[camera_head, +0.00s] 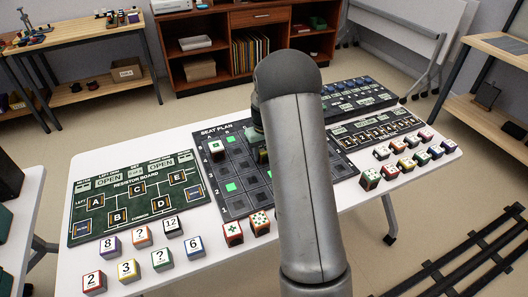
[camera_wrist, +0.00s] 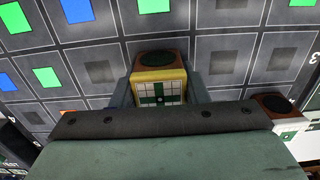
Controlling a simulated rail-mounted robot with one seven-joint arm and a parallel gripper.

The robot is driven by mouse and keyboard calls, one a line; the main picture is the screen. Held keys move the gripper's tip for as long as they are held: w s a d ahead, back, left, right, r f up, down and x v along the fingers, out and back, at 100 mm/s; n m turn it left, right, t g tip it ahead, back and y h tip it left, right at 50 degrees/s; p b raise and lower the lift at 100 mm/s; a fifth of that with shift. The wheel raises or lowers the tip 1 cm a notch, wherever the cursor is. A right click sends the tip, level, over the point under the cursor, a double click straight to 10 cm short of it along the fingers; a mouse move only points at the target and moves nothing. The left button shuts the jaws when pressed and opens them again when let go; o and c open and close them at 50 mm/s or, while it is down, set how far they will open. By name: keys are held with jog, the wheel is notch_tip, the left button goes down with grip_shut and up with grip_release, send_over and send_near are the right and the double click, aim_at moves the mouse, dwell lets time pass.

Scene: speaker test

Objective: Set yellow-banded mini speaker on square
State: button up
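The yellow-banded mini speaker (camera_wrist: 159,87) shows in the wrist view, with a brown top, a dark round disc and a white-and-green patterned face. It sits between the two fingers of my gripper (camera_wrist: 160,92), which press close on both its sides. Behind it lies the seat plan board (camera_wrist: 215,18), with a grid of dark, green and blue squares. In the head view the seat plan board (camera_head: 212,186) is in the middle of the white table. My arm hides most of my gripper there. Whether the speaker touches the board cannot be told.
A green-and-white block (camera_head: 216,147) stands on the board's upper left. Red-sided patterned blocks (camera_head: 232,234) stand before the board. The resistor board (camera_head: 135,196) lies left, with numbered blocks (camera_head: 129,270) in front. More small blocks (camera_head: 408,165) stand at right. Another speaker (camera_wrist: 277,106) shows right in the wrist view.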

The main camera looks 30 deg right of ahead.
jog(key=o, duration=0.4)
jog(key=shift+c, duration=0.2)
notch_tip(320, 180, up, 12)
jog(key=shift+f, duration=0.1)
jog(key=s+a+r, duration=0.2)
jog(key=s+a, duration=0.4)
jog(key=s, duration=0.1)
jog(key=s+a+r, duration=0.3)
jog(key=s+a, duration=0.2)
jog(key=s, duration=0.2)
jog(key=s+a+f, duration=0.2)
jog(key=s+a, duration=0.1)
jog(key=s, duration=0.5)
jog(key=s+a+f, duration=0.1)
jog(key=s+a, duration=0.2)
jog(key=s, duration=0.6)
jog(key=shift+s+f+n, duration=0.2)
jog(key=shift+f+n, duration=0.1)
jog(key=shift+f, duration=0.1)
